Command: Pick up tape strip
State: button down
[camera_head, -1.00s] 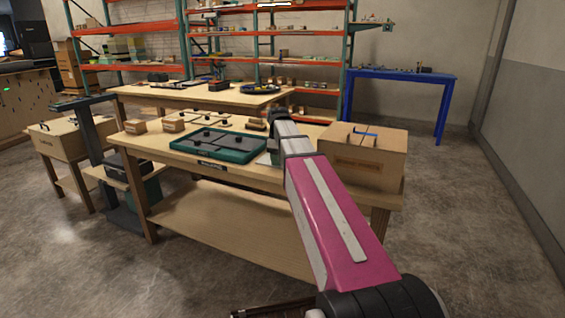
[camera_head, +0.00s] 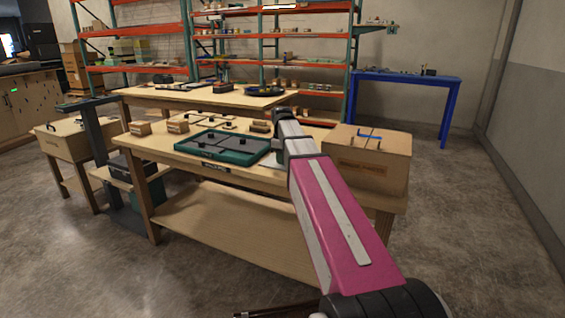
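I cannot make out a tape strip for certain. A small blue strip (camera_head: 370,135) shows on top of a cardboard box (camera_head: 372,168) at the right end of the wooden workbench (camera_head: 225,275); it may be tape or a handle. A dark console panel with a green rim (camera_head: 225,158) lies on the bench. My pink and white arm reaches up from the bottom right over the bench's front edge, between the panel and the box. My gripper cannot be made out, and the arm covers part of the bench.
Small cardboard boxes (camera_head: 139,128) and small parts stand behind the panel. A second wooden table (camera_head: 150,93) and orange shelving (camera_head: 130,33) are behind. A blue table (camera_head: 405,77) stands at the back right. The concrete floor on the right is clear.

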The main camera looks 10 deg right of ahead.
notch_tip(320, 180, up, 3)
jog(key=shift+f, duration=0.2)
jog(key=s+a+r, duration=0.5)
jog(key=a+r, duration=0.5)
jog(key=r, duration=0.1)
jog(key=shift+a+r, duration=0.2)
jog(key=shift+a, duration=0.05)
jog(key=shift+s, duration=0.1)
